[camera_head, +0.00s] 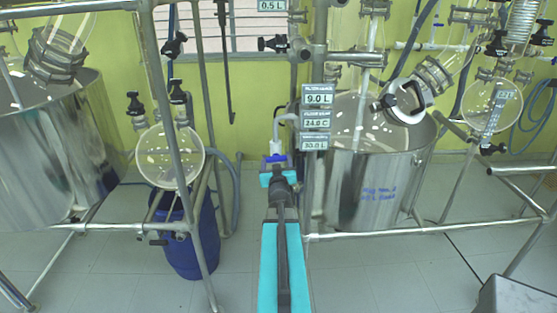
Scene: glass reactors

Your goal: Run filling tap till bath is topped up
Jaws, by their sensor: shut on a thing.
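The filling tap (277,147) has a white body and a blue handle, with a pale curved pipe above it leading right toward the bath. The bath (365,190) is a shiny steel pot with blue writing on its side. My gripper (277,175) reaches up from the bottom centre and is shut at the tap's blue handle. Its fingers hide part of the handle, so its exact angle is unclear. Small display labels (317,120) beside the bath read about 9.0 L, 24.0 C and 30.0 L. The water level inside the bath is hard to see.
A second steel pot (45,150) stands at the left. A round glass flask (170,155) hangs above a blue drum (190,235). Another flask (490,105) is at the right. Metal frame posts and rails surround the bath. The tiled floor in front is mostly clear.

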